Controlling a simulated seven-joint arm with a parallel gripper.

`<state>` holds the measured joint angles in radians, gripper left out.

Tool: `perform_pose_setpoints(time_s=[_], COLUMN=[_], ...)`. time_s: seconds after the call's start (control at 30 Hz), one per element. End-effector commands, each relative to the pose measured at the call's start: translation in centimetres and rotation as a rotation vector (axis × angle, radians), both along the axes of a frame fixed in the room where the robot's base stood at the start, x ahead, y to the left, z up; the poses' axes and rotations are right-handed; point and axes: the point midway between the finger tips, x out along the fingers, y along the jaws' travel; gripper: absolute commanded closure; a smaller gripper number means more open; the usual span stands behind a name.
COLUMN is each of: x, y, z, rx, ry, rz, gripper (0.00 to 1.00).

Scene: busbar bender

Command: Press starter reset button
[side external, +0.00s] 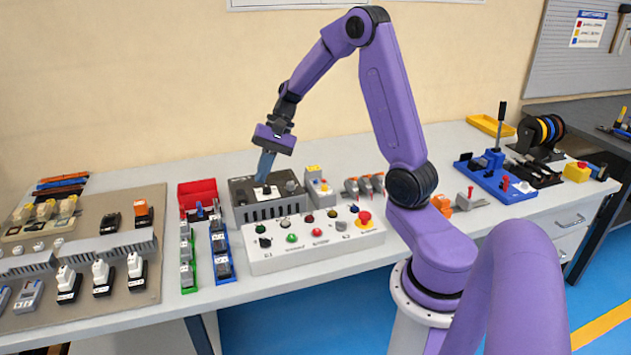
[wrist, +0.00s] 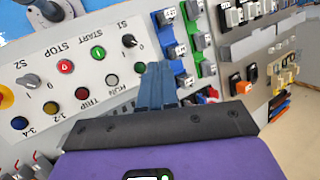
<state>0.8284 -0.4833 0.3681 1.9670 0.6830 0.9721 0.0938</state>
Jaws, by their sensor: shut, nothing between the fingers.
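My gripper (side external: 262,178) is shut and empty, pointing down, with its blue fingers just above the dark grey boxy unit (side external: 243,212) behind the white control panel. Whether the fingertips touch the unit is hard to tell. A small black and white part shows on its top under the fingertips. I cannot make out which part of the unit is the starter reset button. In the wrist view my closed fingers (wrist: 157,85) reach up past the end of the control panel, and my gripper body hides the dark unit.
The white control panel (side external: 262,262) with several buttons and knobs stands in front of the unit and also shows in the wrist view (wrist: 85,35). A red bin (side external: 197,192) and green and blue racks stand at left. A small grey-yellow box (side external: 319,186) is at right.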

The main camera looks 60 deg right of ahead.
Motion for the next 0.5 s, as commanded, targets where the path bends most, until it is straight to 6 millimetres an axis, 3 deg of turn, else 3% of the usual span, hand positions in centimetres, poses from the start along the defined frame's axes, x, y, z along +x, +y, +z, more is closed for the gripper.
perform_pose_setpoints(time_s=[0.23, 0.5], x=[1.8, 1.1], y=[-8.6, -18.5], z=[-1.2, -2.6], rx=[0.093, 0.191], ry=[-0.001, -0.029], rz=[-0.326, -0.67], gripper=[1.0, 1.0])
